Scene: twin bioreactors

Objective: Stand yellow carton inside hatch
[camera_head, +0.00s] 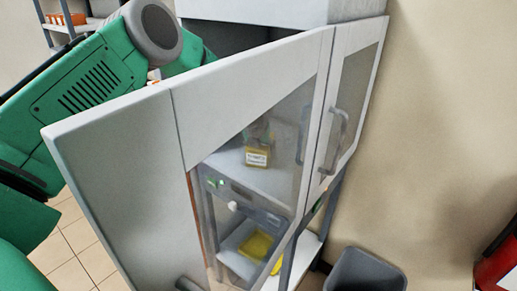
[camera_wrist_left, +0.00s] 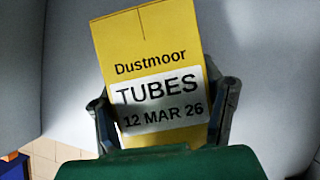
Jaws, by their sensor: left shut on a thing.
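The yellow carton (camera_head: 257,158) shows through the glass of the open white hatch door (camera_head: 120,150), over the white floor inside the cabinet. It looks roughly upright; I cannot tell if it touches the floor. In the left wrist view the carton (camera_wrist_left: 150,67) fills the middle, with a label reading "Dustmoor TUBES 12 MAR 26". My left gripper (camera_wrist_left: 165,115) is shut on it, one finger on each side. In the head view this gripper (camera_head: 259,132) is dim behind the glass, and the door hides much of its arm. My right gripper is not in view.
The second glazed door (camera_head: 352,105), at the right, looks closed. Below, a lower shelf (camera_head: 240,265) holds a yellow item (camera_head: 257,246). A grey bin (camera_head: 365,272) stands on the floor at the right, by the beige wall. The open door stands between the camera and my left arm.

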